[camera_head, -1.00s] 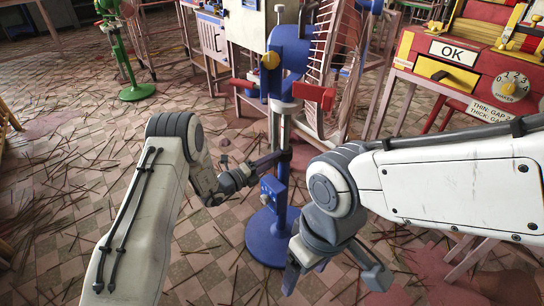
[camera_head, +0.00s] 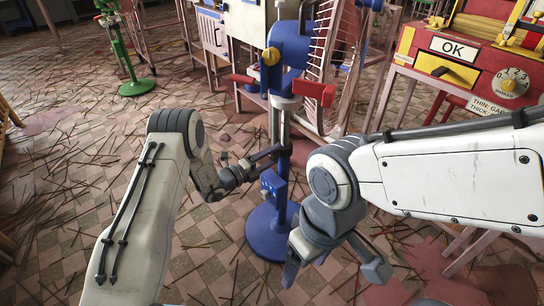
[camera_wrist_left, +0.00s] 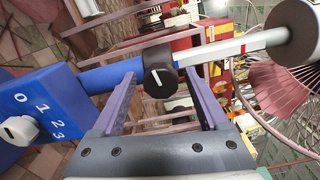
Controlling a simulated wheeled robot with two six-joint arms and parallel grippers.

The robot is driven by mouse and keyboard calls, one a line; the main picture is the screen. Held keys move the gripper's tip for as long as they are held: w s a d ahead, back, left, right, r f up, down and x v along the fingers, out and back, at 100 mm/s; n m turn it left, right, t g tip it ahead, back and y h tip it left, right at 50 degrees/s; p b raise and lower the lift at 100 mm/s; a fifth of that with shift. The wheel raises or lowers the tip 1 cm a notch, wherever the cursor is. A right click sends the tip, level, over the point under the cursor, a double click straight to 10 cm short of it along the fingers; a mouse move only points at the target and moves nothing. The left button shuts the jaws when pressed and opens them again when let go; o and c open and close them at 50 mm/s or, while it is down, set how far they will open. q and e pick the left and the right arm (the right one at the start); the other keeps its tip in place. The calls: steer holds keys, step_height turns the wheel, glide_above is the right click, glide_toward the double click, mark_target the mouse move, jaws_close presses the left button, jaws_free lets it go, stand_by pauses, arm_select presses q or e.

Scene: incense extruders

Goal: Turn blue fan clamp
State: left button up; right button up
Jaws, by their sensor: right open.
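The blue fan (camera_head: 292,48) stands upright in the middle of the head view, on a round blue base (camera_head: 265,240). In the left wrist view its post runs sideways, from a blue tube (camera_wrist_left: 100,78) to a grey rod (camera_wrist_left: 245,45). The clamp is a black knob (camera_wrist_left: 159,72) with a white mark where tube and rod meet. My left gripper (camera_head: 270,158) is at the post. In the left wrist view its fingers (camera_wrist_left: 162,82) are apart, one on each side of the knob; contact is unclear. My right gripper (camera_head: 332,266) is open and empty, low and right of the base.
The fan's blue box with a numbered dial (camera_wrist_left: 20,130) is close beside my left gripper. A red and yellow machine (camera_head: 470,62) marked OK stands at the right, a green fan (camera_head: 136,88) at the back left. Thin sticks litter the tiled floor.

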arm_select(q)
steer(key=p+v, duration=0.3)
steer(key=v, duration=0.7)
steer(key=shift+s+a, duration=0.15)
steer(key=shift+s, duration=0.05)
